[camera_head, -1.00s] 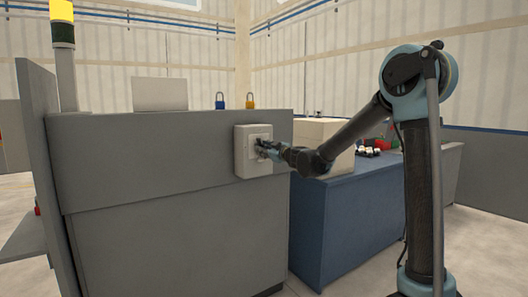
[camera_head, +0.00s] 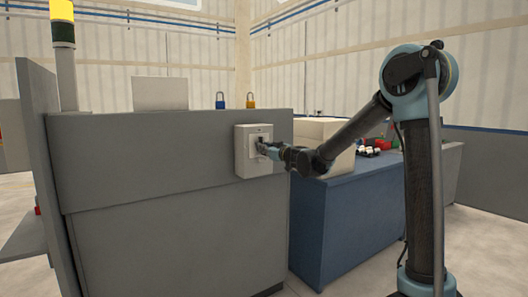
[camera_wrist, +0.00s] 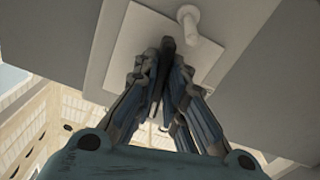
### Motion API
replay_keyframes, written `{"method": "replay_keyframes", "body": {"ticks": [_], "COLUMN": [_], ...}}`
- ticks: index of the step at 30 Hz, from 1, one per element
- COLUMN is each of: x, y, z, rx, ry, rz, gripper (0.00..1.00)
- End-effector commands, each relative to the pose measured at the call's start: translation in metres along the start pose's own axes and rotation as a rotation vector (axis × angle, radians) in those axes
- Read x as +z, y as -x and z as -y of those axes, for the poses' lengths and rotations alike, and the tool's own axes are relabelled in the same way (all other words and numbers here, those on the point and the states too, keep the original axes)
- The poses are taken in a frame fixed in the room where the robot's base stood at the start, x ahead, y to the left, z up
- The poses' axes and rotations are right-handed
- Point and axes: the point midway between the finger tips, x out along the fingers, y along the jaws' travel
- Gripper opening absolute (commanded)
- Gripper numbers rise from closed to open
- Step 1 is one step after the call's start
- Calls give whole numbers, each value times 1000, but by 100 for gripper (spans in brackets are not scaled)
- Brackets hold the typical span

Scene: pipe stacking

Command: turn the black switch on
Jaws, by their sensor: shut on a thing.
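The switch box (camera_head: 241,152) is a pale box on the grey cabinet's face, with a lighter plate (camera_wrist: 128,42) on its front. The black switch (camera_wrist: 167,47) shows in the wrist view as a dark lever between my fingertips. My gripper (camera_head: 262,148) is at the front of the box, with its fingers closed together on the lever. It also shows in the wrist view (camera_wrist: 163,66). The fingers hide much of the lever, and its exact angle is hard to tell.
A white round peg (camera_wrist: 201,24) sticks out beside the lever. The grey cabinet (camera_head: 170,230) carries a blue padlock (camera_head: 220,102) and a yellow padlock (camera_head: 250,102) on top. A blue bench (camera_head: 345,215) stands to the right, below my arm.

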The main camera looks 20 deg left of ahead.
Motion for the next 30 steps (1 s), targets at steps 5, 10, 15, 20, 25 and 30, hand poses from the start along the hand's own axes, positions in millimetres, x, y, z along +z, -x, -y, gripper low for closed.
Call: {"method": "replay_keyframes", "body": {"ticks": [5, 10, 15, 20, 25, 30], "x": [1, 1, 1, 1, 1, 1], "y": [2, 2, 2, 2, 2, 2], "z": [-1, -2, -2, -3, -3, -3], "rx": [3, 5, 6, 7, 7, 8], "ry": [-106, -178, -215, -227, -227, -227], "rz": [1, 1, 1, 1, 1, 1], "gripper": [0, 0, 0, 0, 0, 27]}}
